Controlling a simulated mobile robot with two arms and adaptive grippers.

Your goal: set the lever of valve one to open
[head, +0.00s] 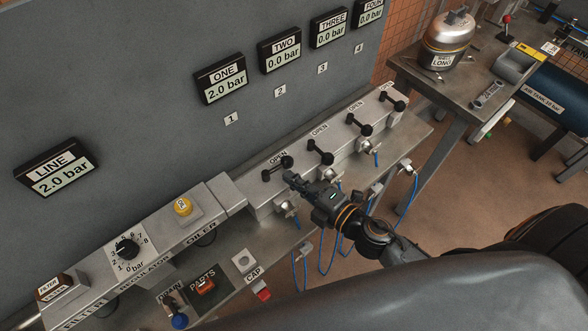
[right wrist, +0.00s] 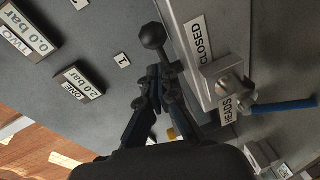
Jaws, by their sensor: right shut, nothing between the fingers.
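The lever of valve one (head: 277,169) is a black bar with knobbed ends on the grey manifold, just below an OPEN label (head: 279,157). It lies at a different angle from the other levers, running from lower left to upper right. My right gripper (head: 291,179) is shut and empty, close beside the lever's near side. In the right wrist view, the shut fingertips (right wrist: 150,88) are just below a black ball knob (right wrist: 152,36) and its bar; I cannot tell whether they touch. A CLOSED label (right wrist: 199,39) shows there. My left gripper is not in view.
Display ONE (head: 221,83) reads 2.0 bar; display TWO (head: 281,52) and display THREE (head: 329,28) read 0.0 bar. The neighbouring lever (head: 320,152) stands close on the right. Blue hoses (head: 296,265) hang below the manifold. The regulator knob (head: 126,247) is at the left.

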